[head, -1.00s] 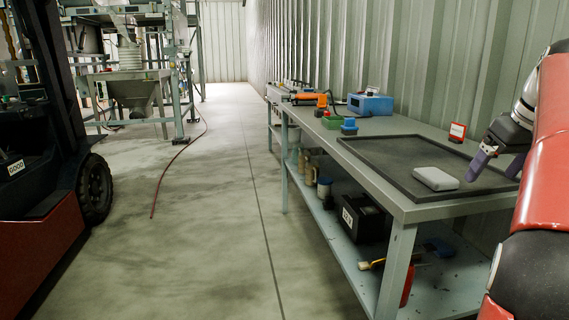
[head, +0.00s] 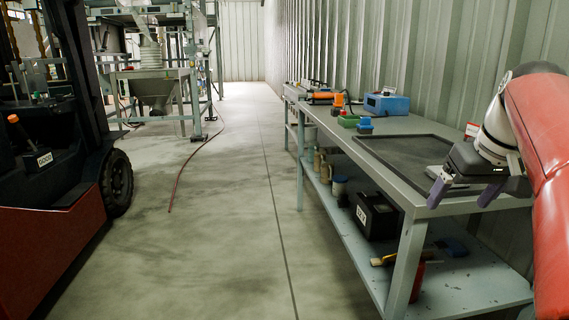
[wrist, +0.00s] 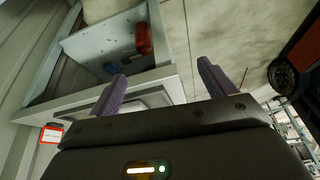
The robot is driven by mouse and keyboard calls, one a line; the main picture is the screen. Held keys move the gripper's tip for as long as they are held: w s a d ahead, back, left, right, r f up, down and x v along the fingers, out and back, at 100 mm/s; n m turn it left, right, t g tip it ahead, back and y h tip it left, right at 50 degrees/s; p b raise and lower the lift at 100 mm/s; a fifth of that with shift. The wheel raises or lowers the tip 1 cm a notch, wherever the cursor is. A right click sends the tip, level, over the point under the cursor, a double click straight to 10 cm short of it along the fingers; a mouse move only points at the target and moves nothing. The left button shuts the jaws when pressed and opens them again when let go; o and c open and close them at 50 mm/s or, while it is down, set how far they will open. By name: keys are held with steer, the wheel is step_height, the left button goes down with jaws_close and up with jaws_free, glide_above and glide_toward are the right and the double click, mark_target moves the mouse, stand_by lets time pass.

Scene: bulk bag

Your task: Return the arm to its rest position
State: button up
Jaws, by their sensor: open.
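My gripper (head: 462,190) is open, with nothing between its two purple fingers. In the head view it hangs at the near right end of the workbench, in front of the black mat (head: 405,155). The pale grey box (head: 436,171) on the mat is mostly hidden behind my gripper. In the wrist view the fingers (wrist: 160,85) point out past the bench edge, with the lower shelf (wrist: 110,45) and the floor beyond them.
The workbench (head: 405,190) carries a blue box (head: 387,104) and a green bin (head: 348,121) toward its far end. A black case (head: 376,215) sits on the lower shelf. A forklift (head: 70,180) stands at the left. The aisle floor (head: 235,220) is clear apart from a red hose (head: 185,165).

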steer(key=s+a+f+t, duration=0.1)
steer(key=s+a+f, duration=1.4)
steer(key=a+f, duration=0.3)
step_height(320, 180, down, 2)
steer(key=shift+s+f, duration=0.2)
steer(key=shift+c, duration=0.4)
